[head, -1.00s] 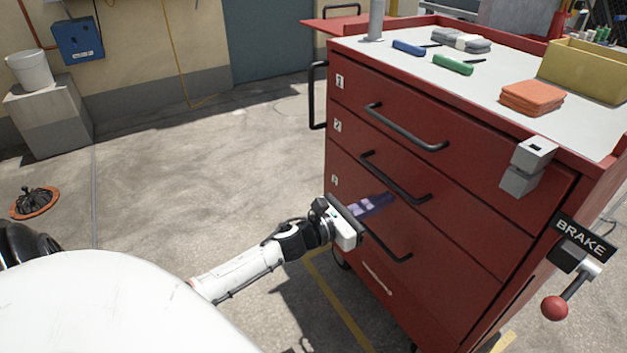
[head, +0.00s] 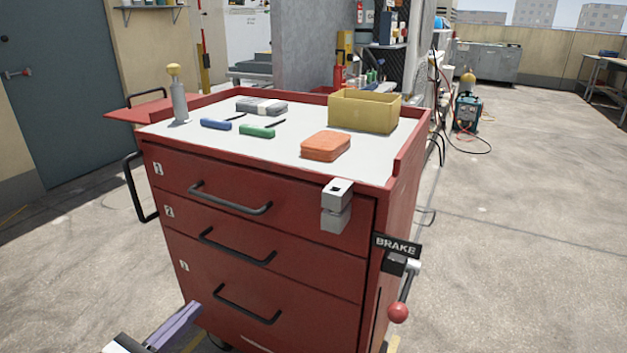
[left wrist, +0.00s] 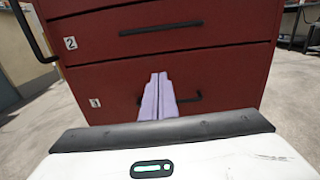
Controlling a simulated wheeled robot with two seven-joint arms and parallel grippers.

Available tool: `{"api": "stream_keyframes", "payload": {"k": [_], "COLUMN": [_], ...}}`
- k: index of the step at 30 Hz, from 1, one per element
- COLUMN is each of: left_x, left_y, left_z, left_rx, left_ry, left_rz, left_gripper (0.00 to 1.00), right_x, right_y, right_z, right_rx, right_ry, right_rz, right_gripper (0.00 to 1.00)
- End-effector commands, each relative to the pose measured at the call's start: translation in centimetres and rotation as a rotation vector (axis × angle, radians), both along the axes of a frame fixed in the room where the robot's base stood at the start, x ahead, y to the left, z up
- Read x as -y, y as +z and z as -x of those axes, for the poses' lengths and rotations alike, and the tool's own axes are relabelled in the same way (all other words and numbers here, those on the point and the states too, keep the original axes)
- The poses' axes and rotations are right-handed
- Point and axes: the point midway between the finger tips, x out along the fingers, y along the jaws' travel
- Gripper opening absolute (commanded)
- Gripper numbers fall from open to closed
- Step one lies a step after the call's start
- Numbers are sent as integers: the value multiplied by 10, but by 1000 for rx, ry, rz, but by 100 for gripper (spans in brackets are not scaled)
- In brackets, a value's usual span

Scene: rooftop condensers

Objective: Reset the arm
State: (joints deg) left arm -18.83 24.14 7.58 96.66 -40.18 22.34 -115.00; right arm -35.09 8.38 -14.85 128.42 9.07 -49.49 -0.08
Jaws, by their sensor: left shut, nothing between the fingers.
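My left gripper (head: 178,325) is at the bottom left of the head view, in front of the lower drawers of a red tool cart (head: 290,245). Its two purple fingers are shut together with nothing between them. In the left wrist view the shut fingers (left wrist: 158,98) point at the cart's drawer marked 3, in front of its black handle (left wrist: 190,98). I cannot tell from these views how far the fingertips are from the drawer face. All the drawers that show look closed. My right gripper is not in view.
On the cart top are a yellow bin (head: 365,112), orange cloths (head: 326,146), a green marker (head: 257,132), a blue marker (head: 216,125) and a grey bundle (head: 262,107). A brake lever (head: 398,312) juts from the cart's right corner. Open floor (head: 530,240) lies to the right.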

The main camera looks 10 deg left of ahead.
Motion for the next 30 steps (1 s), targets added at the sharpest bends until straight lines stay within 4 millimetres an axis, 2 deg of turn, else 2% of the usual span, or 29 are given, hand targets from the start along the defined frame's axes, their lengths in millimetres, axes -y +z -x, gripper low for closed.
{"api": "stream_keyframes", "payload": {"k": [2,5,8,11,15,18,24,30], "left_x": [-1,-5,-10,-11,4,23,57,86], "left_y": [1,1,-5,-19,-46,-63,-78,-81], "left_z": [-1,-1,5,22,62,96,150,194], "left_rx": [-25,-95,-197,-302,-431,-499,-558,-574], "left_ry": [37,144,307,494,779,985,1308,1577], "left_rz": [74,293,634,1020,1546,1845,2189,2377], "left_gripper": [0,0,0,0,0,0,0,0], "right_x": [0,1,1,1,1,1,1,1], "right_y": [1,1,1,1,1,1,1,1], "right_z": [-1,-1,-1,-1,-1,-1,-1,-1], "right_rx": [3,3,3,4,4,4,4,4], "right_ry": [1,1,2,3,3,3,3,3], "right_rz": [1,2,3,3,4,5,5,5], "right_gripper": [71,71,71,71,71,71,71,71]}}
